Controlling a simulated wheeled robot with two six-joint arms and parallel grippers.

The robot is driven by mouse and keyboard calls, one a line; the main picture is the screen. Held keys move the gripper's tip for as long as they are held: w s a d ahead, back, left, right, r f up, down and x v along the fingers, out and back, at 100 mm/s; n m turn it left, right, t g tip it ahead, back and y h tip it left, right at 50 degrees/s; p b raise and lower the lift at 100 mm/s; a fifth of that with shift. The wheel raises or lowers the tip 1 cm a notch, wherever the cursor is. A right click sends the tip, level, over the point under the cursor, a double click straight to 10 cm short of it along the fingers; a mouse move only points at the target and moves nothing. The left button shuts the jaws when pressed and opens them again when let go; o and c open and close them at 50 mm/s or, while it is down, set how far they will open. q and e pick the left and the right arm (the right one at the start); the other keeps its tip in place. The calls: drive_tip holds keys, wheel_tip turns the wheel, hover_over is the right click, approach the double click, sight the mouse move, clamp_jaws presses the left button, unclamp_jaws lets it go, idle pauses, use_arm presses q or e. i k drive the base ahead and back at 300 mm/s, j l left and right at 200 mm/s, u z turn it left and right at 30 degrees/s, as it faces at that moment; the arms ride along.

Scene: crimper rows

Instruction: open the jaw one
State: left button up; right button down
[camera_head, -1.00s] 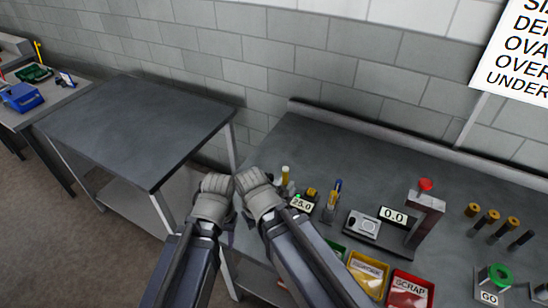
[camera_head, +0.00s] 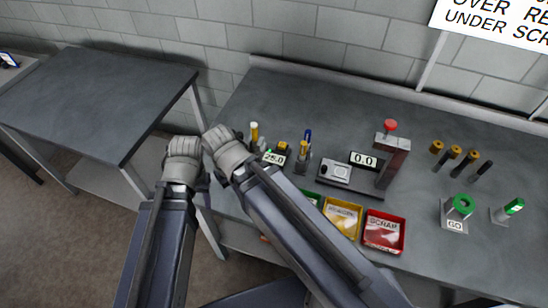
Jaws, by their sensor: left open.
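My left gripper (camera_head: 182,150) is off the front-left corner of the grey workbench, beside my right gripper (camera_head: 221,143). The left one is open and appears empty; its fingertips are hard to make out. The right one's fingertips are hidden, so I cannot tell its state. A device with a red knob (camera_head: 390,126) on a dark red column stands on the workbench, with a pale block (camera_head: 335,171) and a display (camera_head: 363,160) reading 0.0 beside it. A second display (camera_head: 274,158) reads 25.0. I cannot tell which part is the jaw.
Yellow (camera_head: 343,217) and red SCRAP (camera_head: 384,232) bins stand at the workbench front, near a partly hidden green bin. A green GO ring (camera_head: 463,205) and several brass-topped pins (camera_head: 455,152) are at right. A grey side table (camera_head: 95,95) is at left, mostly clear.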

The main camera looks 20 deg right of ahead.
sight(248, 142)
drive_tip(key=i+j+z, duration=0.2)
drive_tip(key=z, duration=0.15)
drive_tip(key=i+j+z, duration=0.1)
drive_tip(key=j+z, duration=0.25)
